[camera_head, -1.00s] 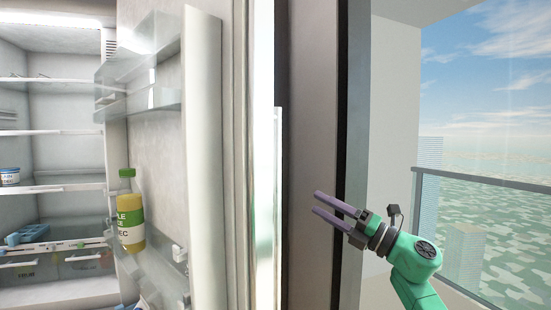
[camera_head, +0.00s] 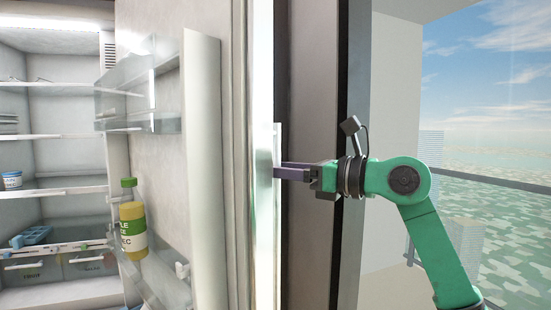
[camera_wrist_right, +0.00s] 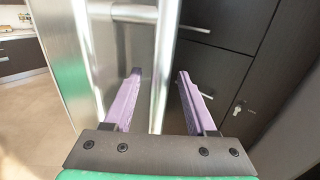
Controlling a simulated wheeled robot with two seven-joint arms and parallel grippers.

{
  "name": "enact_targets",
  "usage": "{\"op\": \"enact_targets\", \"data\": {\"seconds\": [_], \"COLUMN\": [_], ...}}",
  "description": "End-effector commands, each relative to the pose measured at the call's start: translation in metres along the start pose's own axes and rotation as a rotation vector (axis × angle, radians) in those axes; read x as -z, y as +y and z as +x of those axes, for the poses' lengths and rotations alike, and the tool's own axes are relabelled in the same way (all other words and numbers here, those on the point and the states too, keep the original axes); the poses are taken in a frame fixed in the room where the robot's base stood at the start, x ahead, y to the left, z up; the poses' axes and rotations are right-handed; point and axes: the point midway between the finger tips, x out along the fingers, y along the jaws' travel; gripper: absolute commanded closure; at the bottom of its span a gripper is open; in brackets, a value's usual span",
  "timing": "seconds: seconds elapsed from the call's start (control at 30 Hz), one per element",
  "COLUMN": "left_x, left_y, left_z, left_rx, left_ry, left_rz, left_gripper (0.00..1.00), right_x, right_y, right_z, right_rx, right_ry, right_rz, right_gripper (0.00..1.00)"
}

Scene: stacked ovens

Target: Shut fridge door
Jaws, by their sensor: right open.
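The fridge door (camera_head: 203,170) stands open, its inner face with shelves and a bottle toward the head camera. Its outer side and handle (camera_head: 277,200) show as a bright vertical strip. My right gripper (camera_head: 282,172) is level, with its purple fingertips at the handle. In the right wrist view my right gripper (camera_wrist_right: 155,85) is open, with the metal handle bar (camera_wrist_right: 163,70) upright between the fingers. Whether the fingers touch the bar I cannot tell. The fridge interior (camera_head: 60,160) is lit at the left. My left gripper is not in view.
A yellow-green bottle (camera_head: 132,222) stands in a door shelf. A dark upright frame (camera_head: 352,120) stands right of the door, close to my right arm. Dark cabinet fronts (camera_wrist_right: 225,60) are right of the handle in the wrist view. Open floor (camera_wrist_right: 45,100) shows at its left.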

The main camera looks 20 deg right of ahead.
Motion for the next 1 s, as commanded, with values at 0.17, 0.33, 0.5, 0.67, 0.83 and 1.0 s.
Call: {"op": "enact_targets", "data": {"seconds": [0.17,0.33,0.5,0.67,0.83,1.0], "left_x": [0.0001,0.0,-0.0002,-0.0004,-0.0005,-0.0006], "left_y": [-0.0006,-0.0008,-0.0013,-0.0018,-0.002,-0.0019], "left_z": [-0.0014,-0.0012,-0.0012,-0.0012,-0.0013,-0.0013], "left_rx": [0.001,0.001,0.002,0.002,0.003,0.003], "left_ry": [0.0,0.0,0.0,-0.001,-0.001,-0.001], "left_rz": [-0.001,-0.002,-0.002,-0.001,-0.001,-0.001], "left_gripper": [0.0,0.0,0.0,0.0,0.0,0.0], "right_x": [0.0003,0.0005,0.0006,0.0006,0.0007,0.0007], "right_y": [0.0003,0.0002,0.0002,0.0001,0.0,0.0], "right_z": [0.0054,0.005,0.0049,0.0048,0.0048,0.0048], "right_rx": [0.0,0.0,-0.001,-0.001,0.0,0.0], "right_ry": [-0.001,-0.001,-0.001,-0.001,-0.001,0.0], "right_rz": [0.0,0.0,0.001,0.001,0.001,0.002], "right_gripper": [0.43,0.62,1.0,1.0,1.0,1.0]}}
